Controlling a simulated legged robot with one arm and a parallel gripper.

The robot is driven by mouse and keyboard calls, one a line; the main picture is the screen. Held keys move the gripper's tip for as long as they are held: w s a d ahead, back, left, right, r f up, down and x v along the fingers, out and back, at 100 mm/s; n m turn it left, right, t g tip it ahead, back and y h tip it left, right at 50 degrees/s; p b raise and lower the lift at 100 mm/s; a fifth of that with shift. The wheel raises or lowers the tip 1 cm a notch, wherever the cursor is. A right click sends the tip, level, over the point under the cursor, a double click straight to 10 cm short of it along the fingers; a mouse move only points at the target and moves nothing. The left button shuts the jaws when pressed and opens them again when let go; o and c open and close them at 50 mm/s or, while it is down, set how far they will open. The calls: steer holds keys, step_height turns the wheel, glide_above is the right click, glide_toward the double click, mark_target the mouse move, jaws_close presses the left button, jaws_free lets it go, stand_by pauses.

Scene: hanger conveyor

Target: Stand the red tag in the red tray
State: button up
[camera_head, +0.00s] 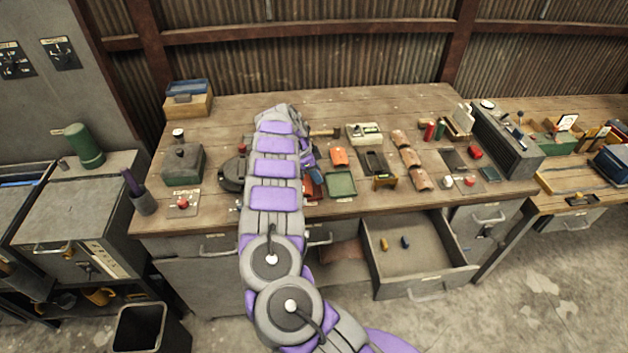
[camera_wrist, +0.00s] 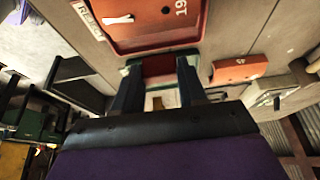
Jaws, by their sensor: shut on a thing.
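My gripper (camera_wrist: 158,70) shows in the wrist view with its two dark fingers shut on a dark red piece, which looks like the red tag (camera_wrist: 157,66). A green edge shows just past the fingertips. A red tray (camera_wrist: 150,44) lies close beyond them, with a white label on the table beside it and the number 19 visible. In the head view the red tray (camera_head: 313,188) is partly hidden by my arm. The held tag and fingertips cannot be made out there.
A green tray (camera_head: 341,184) sits right of the red tray. An orange piece (camera_head: 339,157) lies behind it and also shows in the wrist view (camera_wrist: 240,69). Brown curved pieces (camera_head: 409,158) stand farther right. An open drawer (camera_head: 430,262) juts out below the bench.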

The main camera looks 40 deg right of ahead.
steer(key=shift+w+a, duration=0.25)
step_height(320, 180, down, 4)
steer(key=shift+r+b, duration=0.15)
steer(key=shift+b, duration=0.2)
steer(key=shift+s, duration=0.1)
steer(key=o, duration=1.1)
steer(key=shift+r, duration=0.1)
